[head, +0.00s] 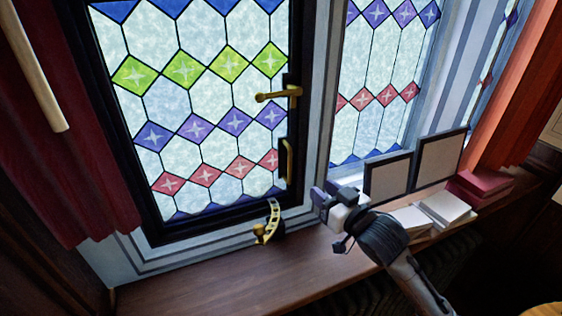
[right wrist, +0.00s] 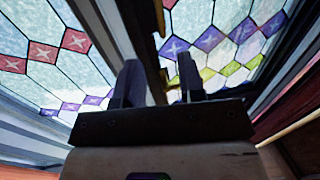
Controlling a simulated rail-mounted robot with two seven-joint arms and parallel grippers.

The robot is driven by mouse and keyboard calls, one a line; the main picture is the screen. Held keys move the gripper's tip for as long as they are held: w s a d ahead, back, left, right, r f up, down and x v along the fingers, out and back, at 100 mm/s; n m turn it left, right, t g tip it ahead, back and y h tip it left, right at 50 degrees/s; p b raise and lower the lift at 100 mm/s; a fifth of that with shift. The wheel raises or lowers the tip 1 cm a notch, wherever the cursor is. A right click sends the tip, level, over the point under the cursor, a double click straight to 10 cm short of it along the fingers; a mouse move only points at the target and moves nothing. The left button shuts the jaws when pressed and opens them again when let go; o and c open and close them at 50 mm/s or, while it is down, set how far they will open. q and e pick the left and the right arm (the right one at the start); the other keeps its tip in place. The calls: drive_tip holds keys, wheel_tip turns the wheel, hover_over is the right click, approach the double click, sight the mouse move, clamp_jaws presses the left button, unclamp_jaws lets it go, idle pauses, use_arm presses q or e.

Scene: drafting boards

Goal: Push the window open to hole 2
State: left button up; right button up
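The window (head: 220,85) is a black-framed casement with leaded coloured glass, seeming closed or nearly so. It has a brass lever handle (head: 278,94) and a brass pull (head: 286,160) on its right side. A curved brass stay (head: 272,220) with a row of holes stands at its lower right corner; which hole is engaged is too small to tell. My right gripper (head: 332,194) is right of the stay, in front of the post, apart from the window. In the right wrist view its two fingers (right wrist: 158,85) are spread with nothing between them. My left gripper is out of view.
Two framed panels (head: 388,179) and several books (head: 446,208) stand on the wooden sill (head: 200,286) to the right of my gripper. A dark red curtain (head: 70,150) hangs at left, an orange one (head: 520,90) at right. The sill's left part is clear.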

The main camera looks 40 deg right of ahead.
sight(291, 163)
drive_tip(key=w+p, duration=0.1)
drive_tip(key=w, duration=0.3)
drive_tip(key=w+p, duration=0.1)
drive_tip(key=w, duration=0.3)
drive_tip(key=w+p, duration=0.1)
drive_tip(key=w, duration=0.3)
drive_tip(key=shift+w+d+r, duration=0.1)
drive_tip(key=shift+w+d, duration=0.15)
drive_tip(key=shift+d, duration=0.15)
drive_tip(key=shift+w+p, duration=0.4)
drive_tip(key=shift+w, duration=0.3)
clamp_jaws()
